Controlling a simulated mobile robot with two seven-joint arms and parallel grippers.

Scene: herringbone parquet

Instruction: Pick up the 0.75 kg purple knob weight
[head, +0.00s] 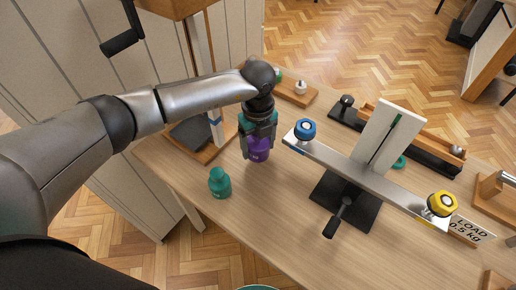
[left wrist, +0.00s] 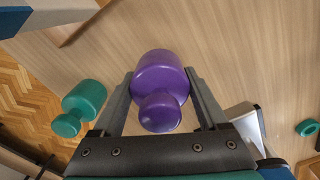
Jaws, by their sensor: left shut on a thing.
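The purple knob weight (head: 259,153) is on the wooden table, left of the balance beam. In the left wrist view the purple weight (left wrist: 160,82) sits between the two fingers, its knob toward the camera. My left gripper (head: 258,143) is above it with its fingers down along its sides, shut on it. The left gripper also shows in the left wrist view (left wrist: 160,95). Whether the weight's base touches the table is hard to tell. My right gripper is not in view.
A green knob weight (head: 219,184) stands left of the purple one. The balance beam (head: 365,176) carries a blue weight (head: 305,130) and a yellow weight (head: 441,204), close on the right. A wooden stand (head: 204,143) is behind on the left. The front of the table (head: 270,220) is clear.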

